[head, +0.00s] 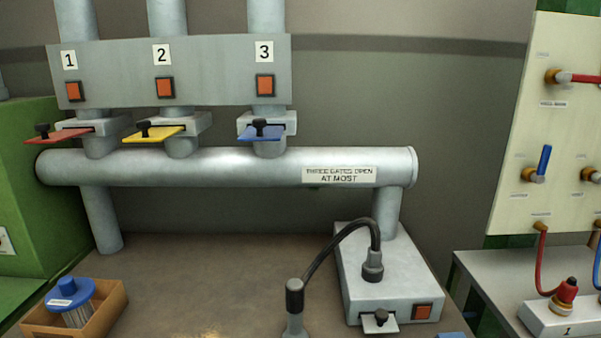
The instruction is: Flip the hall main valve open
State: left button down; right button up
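A valve with a red lever (583,78) and a brass-coloured body is on the cream panel (512,130) at the upper right. The lever lies level, pointing right, and runs out of the picture. A small plate (553,104) under it seems to read "HALL MAIN", but the print is blurred. Lower on the panel is a valve with a blue lever (545,160) standing nearly upright. Another brass fitting (590,175) is cut off at the right edge. Neither of my grippers is in view.
A grey bench (480,270) with a white block (560,316) and hoses stands below the panel. On the brown table (200,270) are a cardboard tray (112,312), a grey box (405,285) and a black hose (335,238). A duct (230,166) with three coloured gates spans the left.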

aim_at(562, 77)
jog(key=z, duration=1.3)
